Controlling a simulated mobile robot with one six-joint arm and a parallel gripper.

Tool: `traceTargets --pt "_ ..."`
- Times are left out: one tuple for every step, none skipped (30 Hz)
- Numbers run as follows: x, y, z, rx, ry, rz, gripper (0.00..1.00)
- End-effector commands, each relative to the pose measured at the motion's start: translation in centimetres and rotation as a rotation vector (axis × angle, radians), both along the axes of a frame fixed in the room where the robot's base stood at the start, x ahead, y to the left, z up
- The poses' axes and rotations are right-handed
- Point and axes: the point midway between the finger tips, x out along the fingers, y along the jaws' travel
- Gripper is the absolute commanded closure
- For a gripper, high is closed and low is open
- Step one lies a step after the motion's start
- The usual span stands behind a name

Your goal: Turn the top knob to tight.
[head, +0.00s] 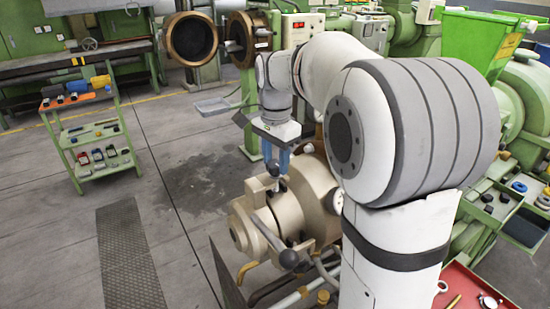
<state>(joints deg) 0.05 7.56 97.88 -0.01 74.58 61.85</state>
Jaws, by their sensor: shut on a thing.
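My gripper (277,162) points down with its blue fingers around the dark top knob (274,170), above the cream-coloured extruder head (312,190). The fingers are shut on the knob and partly cover it. A second dark ball knob (288,259) on a dark bar sits lower, at the front of the head, clear of the gripper. The view is too small to tell how tight the top knob is.
My arm covers much of the right side. A green cart (95,135) with tools stands at the left. A green hopper (478,42), a green side shelf (490,207) and a red tray (462,292) are at the right. The floor at left centre is clear.

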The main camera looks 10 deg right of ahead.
Motion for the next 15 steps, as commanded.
traceTargets --pt "0.03 -0.01 0.08 0.0 -0.002 -0.029 0.82" --pt "0.03 -0.01 0.08 0.0 -0.002 -0.046 0.82" --pt "0.03 -0.01 0.08 0.0 -0.002 -0.069 0.82" --pt "0.03 -0.01 0.07 0.0 -0.002 -0.083 0.82" --pt "0.03 -0.01 0.07 0.0 -0.002 -0.098 0.82" --pt "0.03 -0.01 0.07 0.0 -0.002 -0.115 0.82" --pt "0.03 -0.01 0.07 0.0 -0.002 -0.127 0.82" --pt "0.03 -0.02 0.07 0.0 -0.002 -0.137 0.82" --pt "0.03 -0.02 0.07 0.0 -0.002 -0.15 0.82" --pt "0.03 -0.02 0.07 0.0 -0.002 -0.158 0.82" --pt "0.03 -0.02 0.07 0.0 -0.002 -0.165 0.82" --pt "0.03 -0.02 0.07 0.0 -0.002 -0.172 0.82" --pt "0.03 -0.02 0.07 0.0 -0.002 -0.178 0.82" --pt "0.03 -0.02 0.07 0.0 -0.002 -0.182 0.82" --pt "0.03 -0.02 0.07 0.0 -0.002 -0.187 0.82"
